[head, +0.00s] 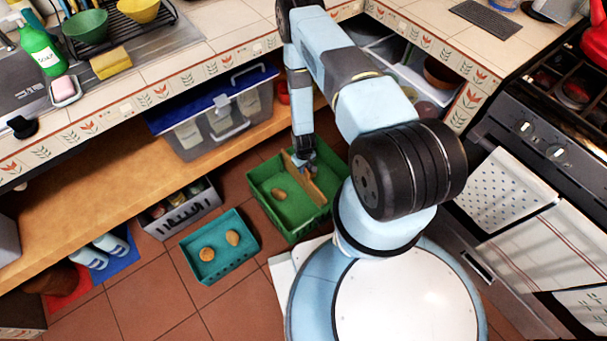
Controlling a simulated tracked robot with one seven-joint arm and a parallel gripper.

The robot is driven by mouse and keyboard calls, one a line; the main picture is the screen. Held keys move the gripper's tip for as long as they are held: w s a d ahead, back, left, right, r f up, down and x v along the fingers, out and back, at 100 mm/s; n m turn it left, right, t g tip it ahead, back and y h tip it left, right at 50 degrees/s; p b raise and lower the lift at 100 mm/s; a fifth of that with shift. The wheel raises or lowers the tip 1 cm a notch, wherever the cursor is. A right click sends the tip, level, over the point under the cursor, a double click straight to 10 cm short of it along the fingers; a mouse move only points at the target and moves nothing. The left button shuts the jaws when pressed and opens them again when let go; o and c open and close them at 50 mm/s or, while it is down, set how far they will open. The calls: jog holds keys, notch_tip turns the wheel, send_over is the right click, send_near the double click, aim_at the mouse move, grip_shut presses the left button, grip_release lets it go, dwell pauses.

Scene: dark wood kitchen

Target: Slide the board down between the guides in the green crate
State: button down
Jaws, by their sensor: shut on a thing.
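The green crate (271,212) stands on the tiled floor left of my base. The board (297,178) is a thin brown panel on edge, running diagonally over the crate's right part. My gripper (306,165) is at the board's upper edge, shut on it. The board's lower edge is hard to see, so I cannot tell whether it is between the guides or above them. The guides cannot be made out. A brown, potato-like lump (279,194) lies in the crate, left of the board.
A teal crate (213,273) with two brown lumps stands left of the green crate. A grey crate of bottles (181,215) is behind it. A wooden shelf (100,197) carries a clear bin with a blue lid (215,103). The oven (480,235) is at right.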

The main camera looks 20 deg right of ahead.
aim_at(303, 178)
jog(key=shift+f, duration=2.6)
jog(key=c, duration=1.1)
grip_release()
